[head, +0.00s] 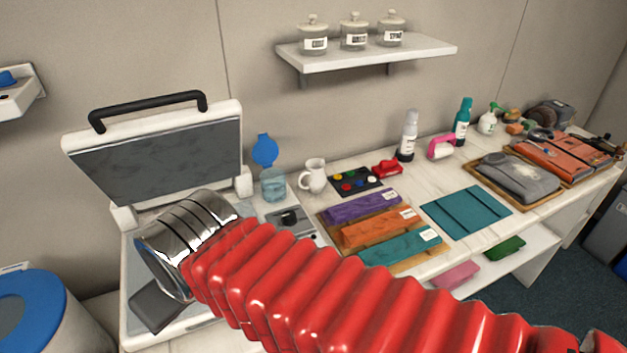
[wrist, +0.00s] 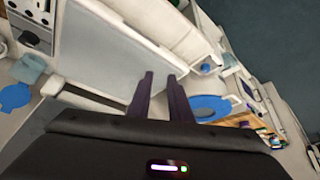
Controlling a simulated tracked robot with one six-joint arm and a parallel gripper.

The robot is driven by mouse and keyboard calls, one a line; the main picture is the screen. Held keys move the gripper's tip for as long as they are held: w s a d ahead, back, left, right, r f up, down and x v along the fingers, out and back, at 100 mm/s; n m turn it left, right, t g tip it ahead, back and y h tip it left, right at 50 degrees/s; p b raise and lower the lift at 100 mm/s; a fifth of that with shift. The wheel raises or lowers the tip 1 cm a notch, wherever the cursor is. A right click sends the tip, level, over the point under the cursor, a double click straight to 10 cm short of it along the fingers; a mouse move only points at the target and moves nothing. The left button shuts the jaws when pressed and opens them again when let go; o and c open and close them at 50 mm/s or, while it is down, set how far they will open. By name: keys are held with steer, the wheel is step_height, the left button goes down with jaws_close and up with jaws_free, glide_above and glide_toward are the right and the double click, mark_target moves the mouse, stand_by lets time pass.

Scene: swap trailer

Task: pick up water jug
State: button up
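A small white jug with a handle (head: 313,175) stands upright on the counter near the wall. Just left of it is a clear bluish container (head: 273,185) with a raised blue lid (head: 265,150). The container also shows at the left edge of the wrist view (wrist: 28,69). My gripper (wrist: 160,76) shows two dark fingers, apart, with nothing between them. In the head view, my red arm reaches left to the open press-like machine, well left of the jug. The fingertips are hidden there behind my wrist.
The white machine with a raised lid (head: 160,150) and black handle is on the left. A blue-topped bin (head: 28,305) stands beside it. Colored cloths, bottles and trays cover the counter to the right. A wall shelf (head: 370,54) holds three jars.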

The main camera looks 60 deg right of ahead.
steer(key=w+d+m+t+h, duration=0.1)
steer(key=w+d+h, duration=0.1)
steer(key=w+d, duration=0.35)
steer(key=w+d+m+h, duration=0.1)
steer(key=w+d, duration=0.1)
steer(key=d, duration=0.6)
steer(key=d+f+t+h, duration=0.1)
steer(key=d+f, duration=0.1)
steer(key=d, duration=0.6)
steer(key=d+f+t+h, duration=0.1)
steer(key=d+f, duration=0.1)
steer(key=d, duration=0.6)
steer(key=d+f+t+h, duration=0.1)
steer(key=d+f+h, duration=0.1)
steer(key=d, duration=0.6)
steer(key=s+d+f+t, duration=0.2)
steer(key=s+d+f, duration=0.2)
steer(key=s+d, duration=0.1)
steer(key=shift+s+d+f+t+y, duration=0.3)
steer(key=shift+s+f, duration=0.1)
steer(key=shift+s, duration=0.35)
steer(key=shift+x, duration=4.35)
